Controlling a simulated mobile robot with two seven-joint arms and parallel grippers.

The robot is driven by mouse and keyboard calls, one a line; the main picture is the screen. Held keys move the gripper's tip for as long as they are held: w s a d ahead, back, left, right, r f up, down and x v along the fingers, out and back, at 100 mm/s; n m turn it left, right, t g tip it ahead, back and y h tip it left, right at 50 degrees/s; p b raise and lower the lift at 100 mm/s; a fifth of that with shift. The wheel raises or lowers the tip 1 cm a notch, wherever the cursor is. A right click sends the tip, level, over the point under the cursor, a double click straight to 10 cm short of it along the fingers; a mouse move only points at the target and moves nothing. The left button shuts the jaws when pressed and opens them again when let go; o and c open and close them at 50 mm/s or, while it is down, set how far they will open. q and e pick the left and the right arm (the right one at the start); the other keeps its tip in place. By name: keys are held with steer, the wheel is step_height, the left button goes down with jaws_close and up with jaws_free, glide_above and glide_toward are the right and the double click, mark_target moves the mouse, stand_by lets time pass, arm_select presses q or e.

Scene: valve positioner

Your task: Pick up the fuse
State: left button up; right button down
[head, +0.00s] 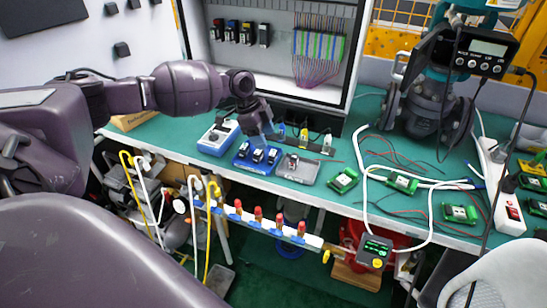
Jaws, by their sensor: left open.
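Several small black-and-white blocks that look like fuses (258,155) stand in a blue tray (243,165) near the front edge of the green bench. They are too small for me to tell which is the task's fuse. My left gripper (266,137) is open, pointing down just above and behind the blue tray. Nothing shows between its fingers. Whether it touches a block cannot be told. My right gripper is not in view.
A grey metal tray (298,168) sits right of the blue tray, and a blue-and-white box (218,138) left. An open cabinet (275,50) stands behind. Green terminal blocks (403,183) and loose wires lie to the right, near a valve (440,100) with a display unit.

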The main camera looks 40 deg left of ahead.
mark_target(272, 152)
arm_select(q)
steer(key=shift+w+d+f, duration=0.1)
steer(key=shift+d+f, duration=0.2)
steer(key=shift+f, duration=0.3)
steer(key=x, duration=0.3)
steer(key=shift+d+f, duration=0.1)
steer(key=shift+d, duration=0.15)
steer(key=shift+d+f, duration=0.15)
steer(key=shift+f, duration=0.3)
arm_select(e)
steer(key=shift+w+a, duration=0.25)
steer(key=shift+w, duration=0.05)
arm_select(q)
steer(key=shift+c, duration=0.4)
